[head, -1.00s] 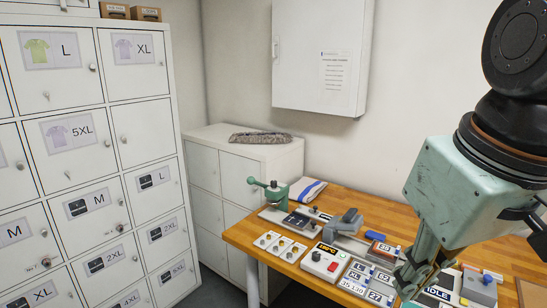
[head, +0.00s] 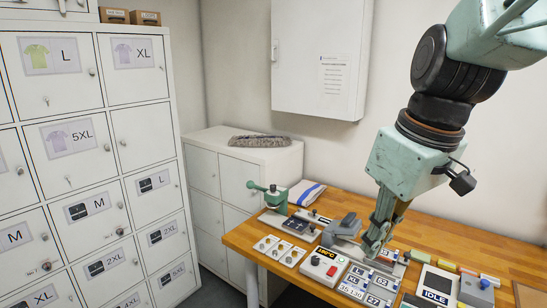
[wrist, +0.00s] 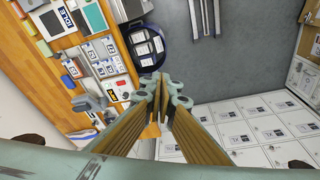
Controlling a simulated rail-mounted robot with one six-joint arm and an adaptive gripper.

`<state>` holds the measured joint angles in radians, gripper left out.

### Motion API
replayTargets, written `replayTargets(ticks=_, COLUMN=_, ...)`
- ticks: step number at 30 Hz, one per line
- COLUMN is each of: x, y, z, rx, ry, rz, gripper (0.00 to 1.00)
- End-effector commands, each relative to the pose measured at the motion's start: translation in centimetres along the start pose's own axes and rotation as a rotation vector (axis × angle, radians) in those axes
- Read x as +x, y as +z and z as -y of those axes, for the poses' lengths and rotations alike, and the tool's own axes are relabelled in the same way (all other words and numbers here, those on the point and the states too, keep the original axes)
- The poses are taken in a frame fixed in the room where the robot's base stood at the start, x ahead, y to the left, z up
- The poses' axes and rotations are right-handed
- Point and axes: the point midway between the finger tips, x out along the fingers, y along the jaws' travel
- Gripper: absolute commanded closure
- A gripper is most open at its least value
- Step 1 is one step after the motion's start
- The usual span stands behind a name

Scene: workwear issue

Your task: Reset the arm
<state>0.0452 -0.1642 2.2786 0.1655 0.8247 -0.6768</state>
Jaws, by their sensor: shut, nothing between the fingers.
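My gripper (head: 369,246) is shut and empty in the head view, pointing down above the wooden bench, over the number tiles. My green arm comes in from the upper right. In the wrist view my gripper's fingers (wrist: 165,88) meet at the middle of the picture with nothing between them. I cannot tell the exact gap between the fingertips and the tiles.
The bench (head: 430,235) holds a control box (head: 324,266) with a red button, number tiles (head: 352,293), an "IDLE" display (head: 436,286) and a green hand press (head: 275,196). Lockers (head: 125,120) stand left; a wall cabinet (head: 318,55) hangs behind. A dark round bin (wrist: 148,45) stands beside the bench.

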Motion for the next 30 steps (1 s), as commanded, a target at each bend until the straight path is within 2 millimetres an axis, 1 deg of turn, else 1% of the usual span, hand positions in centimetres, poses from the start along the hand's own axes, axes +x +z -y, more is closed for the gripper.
replayTargets(ticks=3, x=0.6, y=-1.3, z=-0.8, rx=-0.033, ry=-0.012, rz=0.004, gripper=1.0)
replayTargets(ticks=17, x=3.3, y=-5.5, z=-3.5, rx=-0.169, ry=-0.054, rz=0.011, gripper=1.0)
replayTargets(ticks=30, x=6.6, y=-9.3, z=-6.1, rx=-0.296, ry=-0.093, rz=0.011, gripper=1.0)
